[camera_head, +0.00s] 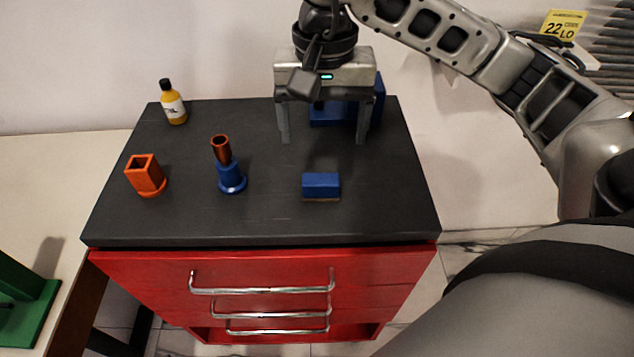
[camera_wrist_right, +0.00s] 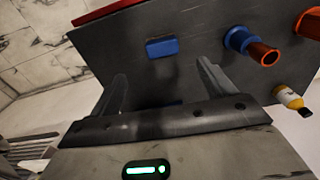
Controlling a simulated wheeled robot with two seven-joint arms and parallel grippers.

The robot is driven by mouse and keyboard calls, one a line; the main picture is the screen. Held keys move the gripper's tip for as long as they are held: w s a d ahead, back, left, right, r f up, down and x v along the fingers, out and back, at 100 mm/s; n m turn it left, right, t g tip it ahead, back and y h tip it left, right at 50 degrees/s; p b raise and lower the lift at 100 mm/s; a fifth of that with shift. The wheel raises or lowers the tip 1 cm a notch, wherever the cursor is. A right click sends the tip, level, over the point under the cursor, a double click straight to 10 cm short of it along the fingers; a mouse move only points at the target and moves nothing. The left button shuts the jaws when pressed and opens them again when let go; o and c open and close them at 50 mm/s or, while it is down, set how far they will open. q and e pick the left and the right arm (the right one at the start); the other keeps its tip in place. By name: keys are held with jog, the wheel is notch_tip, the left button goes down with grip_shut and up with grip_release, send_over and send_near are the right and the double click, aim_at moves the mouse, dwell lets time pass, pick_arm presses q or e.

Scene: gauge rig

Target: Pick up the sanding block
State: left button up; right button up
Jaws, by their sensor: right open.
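The sanding block (camera_head: 321,185) is a small blue block with a thin brownish base. It lies flat near the front of the dark cabinet top (camera_head: 270,215), right of centre. It also shows in the right wrist view (camera_wrist_right: 162,48), beyond the fingers. My right gripper (camera_head: 324,140) is open and empty, its fingers pointing down over the back of the top, behind and apart from the block. Its fingers also show in the right wrist view (camera_wrist_right: 160,85). My left gripper is not in view.
A blue holder with a copper-coloured tube (camera_head: 231,178) and an orange square socket (camera_head: 146,175) stand left of the block. A yellow bottle (camera_head: 173,103) stands at the back left. A larger blue object (camera_head: 335,113) is partly hidden behind my right gripper.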

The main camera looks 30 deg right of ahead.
aim_at(321, 183)
notch_tip(321, 183, down, 7)
jog(key=shift+a+f+p, duration=0.2)
jog(key=shift+f+p, duration=0.35)
jog(key=shift+f, duration=2.15)
jog(key=c, duration=1.1)
